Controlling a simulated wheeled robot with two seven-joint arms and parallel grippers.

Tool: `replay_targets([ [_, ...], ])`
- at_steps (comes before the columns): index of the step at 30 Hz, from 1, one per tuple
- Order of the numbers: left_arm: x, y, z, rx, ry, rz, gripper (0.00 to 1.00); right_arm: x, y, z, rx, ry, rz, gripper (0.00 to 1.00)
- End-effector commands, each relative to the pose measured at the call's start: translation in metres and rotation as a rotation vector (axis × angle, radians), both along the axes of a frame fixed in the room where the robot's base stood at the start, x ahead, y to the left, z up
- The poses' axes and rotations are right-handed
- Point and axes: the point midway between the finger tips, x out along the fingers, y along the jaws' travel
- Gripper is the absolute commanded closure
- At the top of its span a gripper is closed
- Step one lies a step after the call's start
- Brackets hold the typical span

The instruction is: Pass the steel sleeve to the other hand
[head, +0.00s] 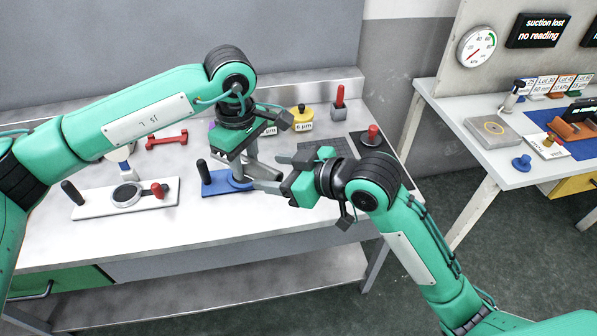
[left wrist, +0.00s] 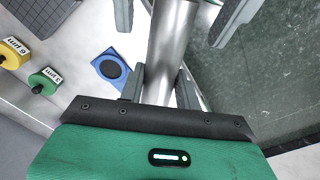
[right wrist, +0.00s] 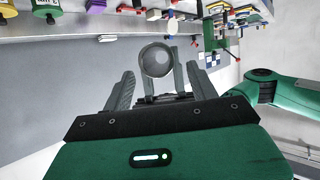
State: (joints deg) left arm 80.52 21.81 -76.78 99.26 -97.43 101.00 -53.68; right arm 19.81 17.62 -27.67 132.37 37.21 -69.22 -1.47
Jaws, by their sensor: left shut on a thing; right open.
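The steel sleeve (head: 264,172) is a shiny grey tube above the bench. My left gripper (head: 243,168) is shut on it; in the left wrist view the sleeve (left wrist: 170,45) runs out between its fingers. My right gripper (head: 274,174) is open, with its fingers on either side of the sleeve's free end and a gap to it. In the right wrist view the round open end of the sleeve (right wrist: 157,60) faces the camera between the right fingers (right wrist: 162,88). The part inside the left fingers is partly hidden.
Below the hands lies a blue plate (head: 217,187) with a black handle. A white plate (head: 95,207) with a ring and red knob lies left. A dark grid plate (head: 325,149) and red-knobbed block (head: 373,140) are at the right. Yellow (head: 300,115) and green pots stand behind.

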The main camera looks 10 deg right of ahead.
Motion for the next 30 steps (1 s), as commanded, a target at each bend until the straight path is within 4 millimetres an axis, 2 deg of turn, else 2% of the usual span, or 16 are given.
replay_targets([
  [3,0.000,0.000,0.000,-0.001,-0.001,0.000,0.96,0.011,0.015,-0.007,0.000,0.002,0.001,0.41],
  [9,0.000,0.000,0.000,-0.001,-0.001,0.000,0.96,0.022,0.029,-0.015,0.000,0.000,0.001,0.41],
  [20,0.000,0.000,0.000,-0.001,-0.001,0.000,0.96,0.025,0.032,-0.017,-0.002,0.001,0.000,0.41],
  [26,0.000,0.000,0.001,-0.001,-0.001,0.000,0.96,0.025,0.032,-0.017,-0.001,0.000,0.001,0.77],
  [27,0.000,0.000,0.001,-0.001,-0.002,0.000,0.96,0.024,0.032,-0.017,-0.001,0.001,0.002,0.42],
  [30,0.000,0.000,0.001,-0.001,-0.001,0.000,0.96,0.024,0.032,-0.017,-0.001,0.000,0.001,0.41],
])
